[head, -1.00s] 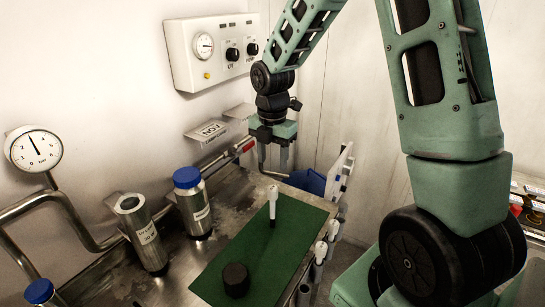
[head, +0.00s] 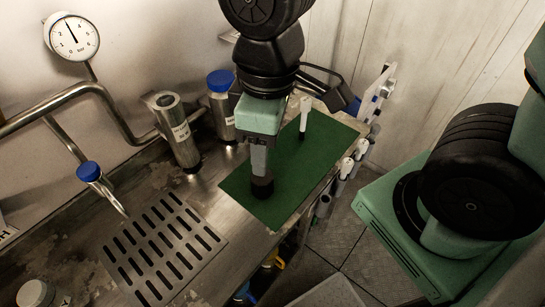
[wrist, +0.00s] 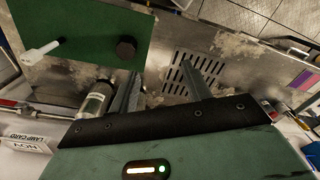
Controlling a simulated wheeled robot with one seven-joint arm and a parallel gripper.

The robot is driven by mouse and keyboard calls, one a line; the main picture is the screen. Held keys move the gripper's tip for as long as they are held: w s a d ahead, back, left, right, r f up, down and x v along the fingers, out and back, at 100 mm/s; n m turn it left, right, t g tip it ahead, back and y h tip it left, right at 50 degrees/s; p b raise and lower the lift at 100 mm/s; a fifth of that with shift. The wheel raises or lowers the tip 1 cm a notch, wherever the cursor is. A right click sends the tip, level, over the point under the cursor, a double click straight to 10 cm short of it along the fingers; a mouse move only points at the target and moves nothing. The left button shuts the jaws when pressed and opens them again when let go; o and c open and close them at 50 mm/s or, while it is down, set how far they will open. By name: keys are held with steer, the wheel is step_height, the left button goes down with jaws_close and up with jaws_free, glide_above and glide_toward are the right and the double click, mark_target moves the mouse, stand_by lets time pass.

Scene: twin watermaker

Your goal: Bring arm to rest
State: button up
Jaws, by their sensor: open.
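My gripper (head: 259,172) points down above the steel bench, in front of the green mat in the head view. In the wrist view my gripper (wrist: 162,72) shows its two fingers apart with nothing between them. A black cap (head: 262,188) stands on the green mat (head: 295,165), partly hidden behind the fingers in the head view. In the wrist view the black cap (wrist: 126,47) lies clear of the fingers, beyond the left one. A white-handled tool (head: 305,112) stands upright at the mat's far end.
An open steel cylinder (head: 176,130) and a blue-capped bottle (head: 221,104) stand at the back. A slotted drain (head: 165,248) is set into the bench. A pressure gauge (head: 72,37) and pipes run along the wall. White-topped tools (head: 347,167) hang along the bench's right edge.

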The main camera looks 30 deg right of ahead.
steer(key=s+m, duration=0.1)
steer(key=s, duration=0.2)
steer(key=shift+s+a+m, duration=0.25)
steer(key=shift+a+m, duration=0.15)
step_height(320, 180, down, 6)
steer(key=b, duration=0.5)
steer(key=shift+r, duration=0.25)
